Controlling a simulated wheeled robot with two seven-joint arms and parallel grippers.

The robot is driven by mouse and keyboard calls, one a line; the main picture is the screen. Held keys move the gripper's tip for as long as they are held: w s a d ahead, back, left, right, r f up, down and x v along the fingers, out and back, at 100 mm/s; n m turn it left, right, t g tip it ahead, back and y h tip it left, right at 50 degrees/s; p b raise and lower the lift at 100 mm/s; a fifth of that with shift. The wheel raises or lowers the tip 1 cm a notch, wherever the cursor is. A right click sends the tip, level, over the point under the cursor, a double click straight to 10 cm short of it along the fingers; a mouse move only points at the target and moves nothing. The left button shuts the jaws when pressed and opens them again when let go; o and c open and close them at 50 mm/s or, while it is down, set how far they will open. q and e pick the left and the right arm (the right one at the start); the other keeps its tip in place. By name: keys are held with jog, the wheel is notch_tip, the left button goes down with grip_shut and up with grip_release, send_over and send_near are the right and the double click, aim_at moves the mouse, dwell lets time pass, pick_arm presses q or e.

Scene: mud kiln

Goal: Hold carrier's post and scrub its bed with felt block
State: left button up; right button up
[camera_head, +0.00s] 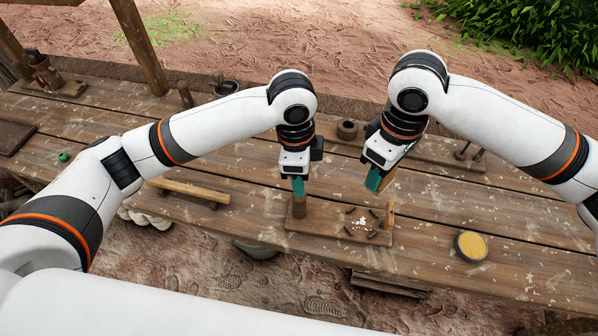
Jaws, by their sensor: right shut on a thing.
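The carrier (330,223) is a low wooden board on the bench with a thick brown post (299,209) at its left end and a thinner upright at its right. Its bed (361,226) shows white crumbs and several dark lugs. My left gripper (298,187) points down at the post's top, its teal fingertips at or just over it; I cannot tell whether they grip it. My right gripper (374,182) is shut on a tan block, apparently the felt block (388,181), tilted and above the far side of the bed.
A round tin with yellow contents (471,246) stands to the right of the carrier. A wooden bar (188,191) lies on the left. A dark pot (347,130) and a rack with pegs (446,153) stand behind. The bench's near edge is close to the carrier.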

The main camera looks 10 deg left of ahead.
aim_at(299, 204)
pick_arm(q)
jog(key=shift+s+a+m+y, duration=0.1)
jog(key=shift+s+m+y, duration=0.25)
jog(key=shift+m+y, duration=0.05)
jog(key=shift+f, duration=0.45)
notch_tip(299, 204, down, 11)
jog(key=shift+f, duration=0.1)
jog(key=shift+c, duration=0.3)
grip_shut()
